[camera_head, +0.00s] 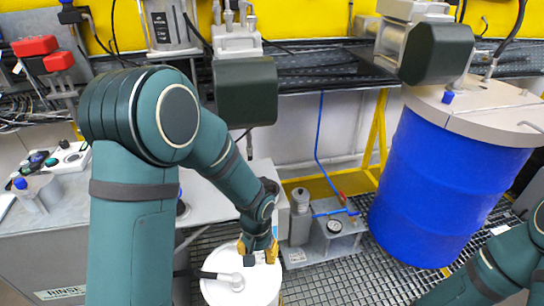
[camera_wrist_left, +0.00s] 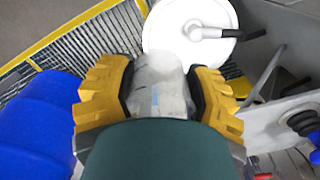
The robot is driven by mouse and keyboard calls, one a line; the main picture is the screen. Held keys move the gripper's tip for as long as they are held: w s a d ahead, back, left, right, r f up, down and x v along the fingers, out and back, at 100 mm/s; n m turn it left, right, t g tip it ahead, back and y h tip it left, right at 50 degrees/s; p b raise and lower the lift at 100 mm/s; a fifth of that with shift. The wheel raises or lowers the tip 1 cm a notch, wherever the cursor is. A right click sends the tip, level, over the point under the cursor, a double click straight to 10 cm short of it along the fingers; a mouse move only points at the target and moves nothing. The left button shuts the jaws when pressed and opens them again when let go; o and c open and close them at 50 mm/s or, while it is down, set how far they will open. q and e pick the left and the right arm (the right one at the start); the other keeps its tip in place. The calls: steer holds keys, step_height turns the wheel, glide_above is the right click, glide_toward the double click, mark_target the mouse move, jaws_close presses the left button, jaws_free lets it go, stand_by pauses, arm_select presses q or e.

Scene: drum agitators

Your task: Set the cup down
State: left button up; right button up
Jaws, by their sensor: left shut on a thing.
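My left gripper (camera_head: 258,250) has yellow fingers and points down over a white round lid (camera_head: 222,289) in the head view. In the left wrist view the fingers (camera_wrist_left: 160,92) are shut on a pale, translucent cup (camera_wrist_left: 158,82), one finger on each side. The lower part of the cup is hidden behind the green gripper body there. In the head view the cup is mostly hidden by the gripper. I cannot tell whether the cup touches anything below it. Part of my right arm shows at the lower right, but its gripper does not.
A large blue drum (camera_head: 440,185) stands at the right. A grey pump unit with a gauge (camera_head: 334,226) stands on the floor grating (camera_head: 365,275). A grey bench (camera_head: 70,225) at the left holds a blue-capped bottle (camera_head: 28,195) and a button box (camera_head: 60,158). The white lid carries a handle-like fitting.

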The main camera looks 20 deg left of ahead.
arm_select(q)
steer(key=w+a+r+n+b, duration=0.2)
steer(key=w+a+n, duration=0.5)
steer(key=w+a, duration=0.35)
step_height(320, 180, up, 4)
steer(key=n+b, duration=0.2)
steer(key=n, duration=0.4)
glide_above(224, 208)
steer(key=shift+n, duration=0.3)
steer(key=shift+s+d+f+b, duration=0.1)
steer(key=shift+f+b, duration=0.3)
steer(key=shift+f, duration=2.1)
steer(key=shift+d+f+b, duration=0.1)
steer(key=shift+f+b, duration=0.3)
steer(key=shift+f, duration=2.1)
steer(key=shift+f, duration=0.2)
steer(key=o, duration=0.8)
steer(key=shift+a, duration=0.1)
